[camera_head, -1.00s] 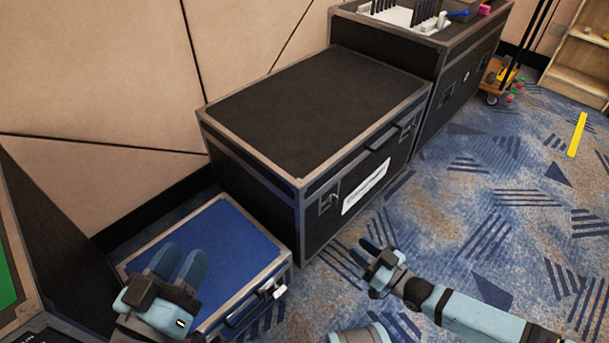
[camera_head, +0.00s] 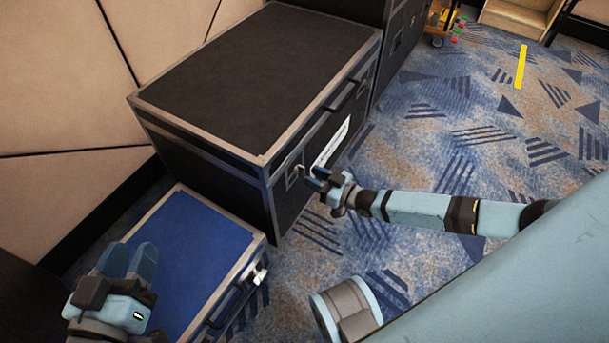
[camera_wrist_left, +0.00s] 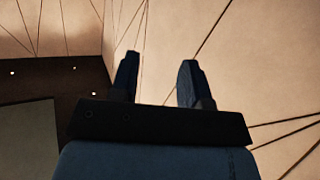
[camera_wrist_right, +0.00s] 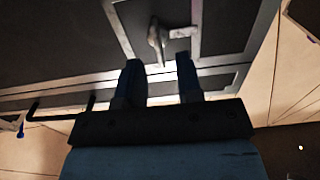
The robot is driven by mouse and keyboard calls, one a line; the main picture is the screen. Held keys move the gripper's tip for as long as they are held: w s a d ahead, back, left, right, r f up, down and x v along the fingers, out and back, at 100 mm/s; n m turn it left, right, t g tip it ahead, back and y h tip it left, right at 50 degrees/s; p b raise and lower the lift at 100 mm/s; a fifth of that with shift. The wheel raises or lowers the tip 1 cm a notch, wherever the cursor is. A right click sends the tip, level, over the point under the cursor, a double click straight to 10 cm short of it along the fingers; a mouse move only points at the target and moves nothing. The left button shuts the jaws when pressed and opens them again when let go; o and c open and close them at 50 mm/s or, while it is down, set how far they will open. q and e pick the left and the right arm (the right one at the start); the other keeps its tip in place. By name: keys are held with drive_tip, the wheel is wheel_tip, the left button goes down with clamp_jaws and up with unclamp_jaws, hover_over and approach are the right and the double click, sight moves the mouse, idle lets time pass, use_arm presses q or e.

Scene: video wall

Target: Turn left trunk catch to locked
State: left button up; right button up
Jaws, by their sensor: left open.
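The black trunk (camera_head: 250,75) with metal edges stands against the wall. Its left catch (camera_head: 293,176) is on the front face, left of a white label. In the right wrist view the catch's metal lever (camera_wrist_right: 157,38) sticks out from a recessed plate, just beyond the fingertips. My right gripper (camera_head: 315,178) is at the catch, fingers apart and pointing at it; I cannot tell whether they touch it. My left gripper (camera_head: 132,250) is open and empty above the blue-topped case, and its wrist view shows its spread fingers (camera_wrist_left: 158,75) against the wall panels.
The low blue-topped case (camera_head: 190,250) stands in front of the black trunk, with a handle and a silver latch (camera_head: 259,275). The trunk's bar handle (camera_head: 350,92) juts out right of the catch.

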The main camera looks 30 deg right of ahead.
sight(300, 171)
drive_tip(key=shift+b+x, duration=0.4)
drive_tip(key=shift+x, duration=1.4)
use_arm(q)
drive_tip(key=shift+w+a+r+m+t, duration=0.1)
drive_tip(key=shift+w+a+m+t, duration=0.1)
drive_tip(key=shift+w+m+t, duration=0.2)
use_arm(e)
drive_tip(key=c, duration=0.6)
